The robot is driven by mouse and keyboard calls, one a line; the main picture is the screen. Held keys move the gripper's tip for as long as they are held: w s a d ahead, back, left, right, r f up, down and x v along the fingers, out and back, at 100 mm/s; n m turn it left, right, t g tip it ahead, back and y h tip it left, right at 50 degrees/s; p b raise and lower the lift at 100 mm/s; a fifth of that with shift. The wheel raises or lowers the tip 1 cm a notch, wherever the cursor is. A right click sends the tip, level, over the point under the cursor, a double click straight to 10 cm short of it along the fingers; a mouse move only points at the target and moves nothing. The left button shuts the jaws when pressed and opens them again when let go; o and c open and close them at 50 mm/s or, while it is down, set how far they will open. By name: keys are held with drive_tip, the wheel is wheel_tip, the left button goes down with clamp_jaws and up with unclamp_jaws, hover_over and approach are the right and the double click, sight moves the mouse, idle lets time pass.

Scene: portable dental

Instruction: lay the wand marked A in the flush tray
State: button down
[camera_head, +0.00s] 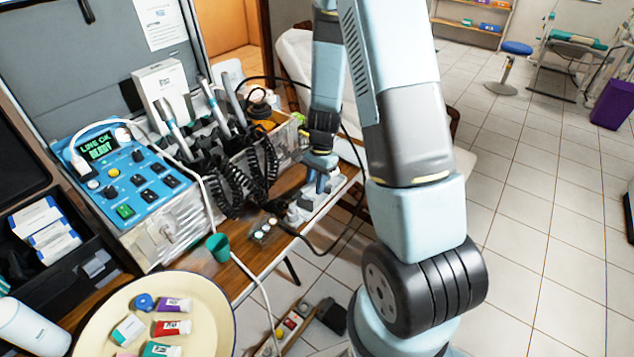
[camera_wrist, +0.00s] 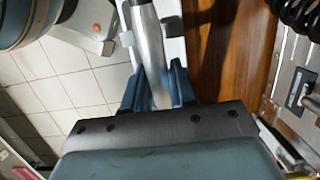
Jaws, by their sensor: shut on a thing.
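My gripper (camera_head: 321,170) points down over a narrow white tray (camera_head: 335,192) at the right end of the wooden bench. In the wrist view the blue fingers of my gripper (camera_wrist: 155,90) are shut on a silver cylindrical wand (camera_wrist: 151,50). The wand lies lengthwise over the white tray (camera_wrist: 173,30); I cannot tell whether it touches the tray. No letter shows on it, so I cannot tell whether it is A. Other wands (camera_head: 170,122) stand in black holders with coiled cords, left of my gripper.
A blue control unit (camera_head: 125,185) stands left of the holders. A green cup (camera_head: 218,247) and a small box with buttons (camera_head: 264,232) are near the bench's front edge. A cream basin (camera_head: 205,305) with coloured packets is at the front left. Black cords run beside my gripper.

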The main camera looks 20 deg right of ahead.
drive_tip(key=shift+f, duration=0.2)
idle(0.4)
drive_tip(key=shift+f, duration=0.65)
drive_tip(key=c, duration=0.8)
unclamp_jaws()
drive_tip(key=shift+v, duration=3.95)
drive_tip(key=shift+s, duration=0.15)
